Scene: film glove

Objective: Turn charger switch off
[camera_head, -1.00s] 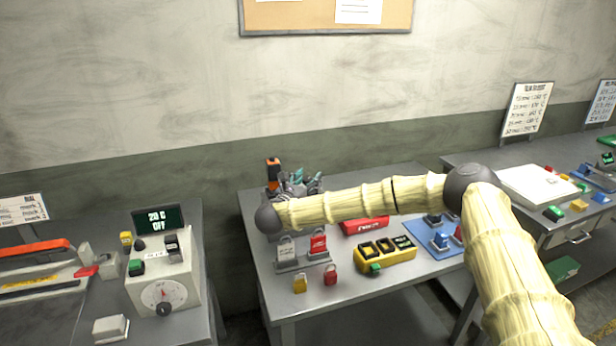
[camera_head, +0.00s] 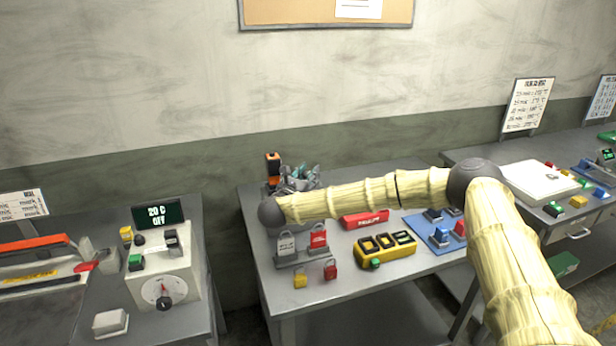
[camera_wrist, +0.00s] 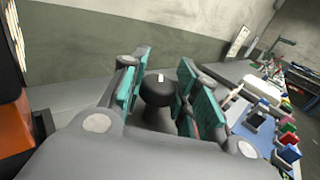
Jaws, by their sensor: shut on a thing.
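An orange and black upright device (camera_head: 273,163), which may be the charger, stands at the back left of the middle table. Part of it shows large at the left edge of the wrist view (camera_wrist: 14,110). My gripper (camera_head: 299,175) is beside it, partly hidden behind my arm. In the wrist view, the teal finger pads of my gripper (camera_wrist: 160,84) stand on either side of a round black knob (camera_wrist: 159,92) with a white mark on top. My gripper is shut on this knob. The marking that would show the switch's setting cannot be read.
A white dial box (camera_head: 165,272) stands on the left table. The wall is close behind.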

